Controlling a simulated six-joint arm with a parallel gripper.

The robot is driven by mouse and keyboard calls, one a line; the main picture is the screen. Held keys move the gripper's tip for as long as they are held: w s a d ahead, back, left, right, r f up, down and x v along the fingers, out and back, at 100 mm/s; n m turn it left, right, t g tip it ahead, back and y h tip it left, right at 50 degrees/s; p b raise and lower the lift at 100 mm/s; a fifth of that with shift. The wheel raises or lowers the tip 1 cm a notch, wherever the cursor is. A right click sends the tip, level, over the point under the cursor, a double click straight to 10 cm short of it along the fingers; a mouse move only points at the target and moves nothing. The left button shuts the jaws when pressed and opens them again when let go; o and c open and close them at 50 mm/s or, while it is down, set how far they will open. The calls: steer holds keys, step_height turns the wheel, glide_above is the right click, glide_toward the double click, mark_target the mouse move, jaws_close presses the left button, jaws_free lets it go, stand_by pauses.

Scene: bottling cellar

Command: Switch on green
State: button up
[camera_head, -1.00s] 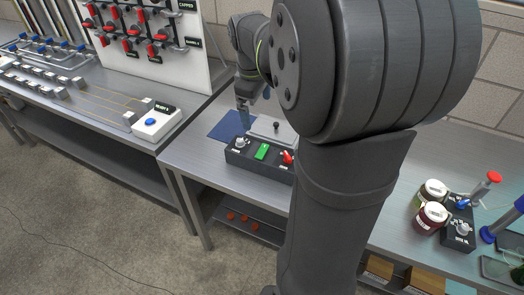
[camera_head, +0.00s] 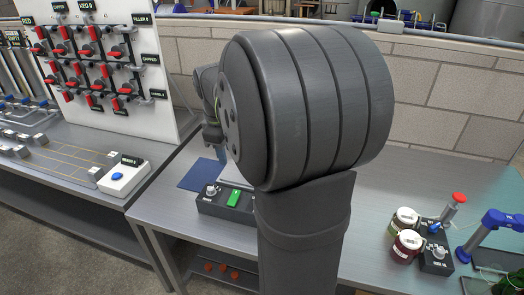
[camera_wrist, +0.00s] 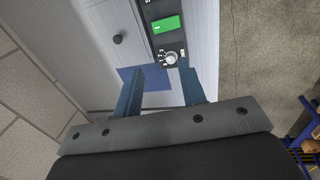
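A green switch (camera_head: 233,198) sits on a black control box (camera_head: 207,204) on the steel bench, beside a pale round knob (camera_head: 211,190). In the wrist view the green switch (camera_wrist: 166,25) is at the top, with the knob (camera_wrist: 170,58) below it on the box. It looks bright green; I cannot tell whether it is on. My gripper (camera_wrist: 160,74) is open and empty, its two blue fingers spread apart near the knob end of the box. In the head view my arm hides most of the gripper and the right end of the box.
A blue mat (camera_head: 203,174) lies behind the box, and a small black knob (camera_wrist: 117,39) stands beside it. On the left bench is a white box with a blue button (camera_head: 122,178). Jars (camera_head: 406,246) and a red-topped device (camera_head: 453,204) stand on the right.

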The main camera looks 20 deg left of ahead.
mark_target(235, 195)
steer(key=f, duration=0.1)
steer(key=w+f, duration=0.1)
steer(key=f, duration=0.1)
steer(key=shift+w, duration=0.1)
jaws_close()
steer(key=shift+f, duration=0.1)
steer(key=f, duration=0.4)
steer(key=w+f, duration=0.1)
steer(key=f, duration=0.4)
steer(key=w+f, duration=0.1)
steer(key=f, duration=0.3)
steer(key=shift+w+f, duration=0.1)
steer(key=shift+f, duration=0.3)
steer(key=shift+w+d+f+g, duration=0.1)
steer(key=shift+w+f+g, duration=0.1)
steer(key=shift+f+g, duration=0.15)
steer(key=shift+s+r, duration=0.1)
steer(key=shift+s+r, duration=0.3)
steer(key=shift+s, duration=0.45)
